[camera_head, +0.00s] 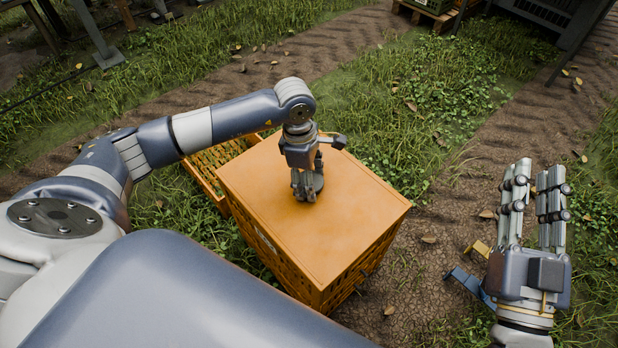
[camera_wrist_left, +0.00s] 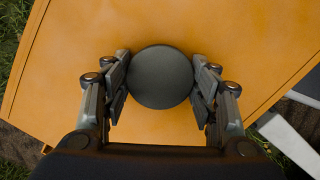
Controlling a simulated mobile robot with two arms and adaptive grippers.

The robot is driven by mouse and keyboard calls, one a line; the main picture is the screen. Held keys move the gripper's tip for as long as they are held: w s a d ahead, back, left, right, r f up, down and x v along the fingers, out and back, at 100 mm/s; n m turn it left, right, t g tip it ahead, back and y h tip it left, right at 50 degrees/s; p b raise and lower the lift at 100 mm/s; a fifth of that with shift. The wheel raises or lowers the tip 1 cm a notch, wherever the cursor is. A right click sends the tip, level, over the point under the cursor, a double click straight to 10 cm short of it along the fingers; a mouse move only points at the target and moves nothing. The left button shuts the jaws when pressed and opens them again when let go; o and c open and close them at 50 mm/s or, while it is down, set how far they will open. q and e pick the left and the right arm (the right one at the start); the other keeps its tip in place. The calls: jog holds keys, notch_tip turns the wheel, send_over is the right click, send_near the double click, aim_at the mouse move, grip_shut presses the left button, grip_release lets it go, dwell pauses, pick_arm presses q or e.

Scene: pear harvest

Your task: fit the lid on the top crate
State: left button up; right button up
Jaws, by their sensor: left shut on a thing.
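The orange lid (camera_head: 350,225) lies flat over the top crate (camera_head: 350,281) in the head view, its edges looking in line with the crate walls. Its surface fills most of the left wrist view (camera_wrist_left: 265,45). My left gripper (camera_head: 307,186) is over the lid's middle, shut on the round dark knob (camera_wrist_left: 160,77), with a finger on each side of it. Whether the lid is fully seated all round cannot be told, as the far side is partly hidden by my arm. My right gripper (camera_head: 537,190) is open and empty, off to the right of the crate.
Another orange crate (camera_head: 207,172) with slatted sides sits behind and left, partly hidden by my left arm. A yellow piece and a blue piece (camera_head: 468,283) lie near my right gripper. Grass and a dirt track surround the crates. A pallet (camera_head: 428,14) stands at the far back.

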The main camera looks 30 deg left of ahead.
jog(key=shift+s+a+r+y, duration=0.1)
jog(key=shift+s+r+y, duration=0.05)
jog(key=shift+r+y, duration=0.2)
dwell(1.0)
pick_arm(q)
jog(key=shift+f, duration=0.1)
pick_arm(e)
jog(key=shift+s+r+t, duration=0.1)
jog(key=shift+r+t, duration=0.2)
jog(key=shift+r, duration=0.1)
pick_arm(q)
jog(key=shift+f, duration=0.1)
pick_arm(e)
jog(key=shift+s+r, duration=0.2)
pick_arm(q)
jog(key=shift+f+b, duration=0.3)
jog(key=shift+b, duration=0.15)
pick_arm(e)
jog(key=shift+s+r+t, duration=0.5)
jog(key=shift+r+t, duration=0.3)
jog(key=shift+r, duration=0.1)
pick_arm(q)
jog(key=o, duration=1)
pick_arm(e)
jog(key=shift+s+r, duration=0.1)
jog(key=shift+r, duration=0.1)
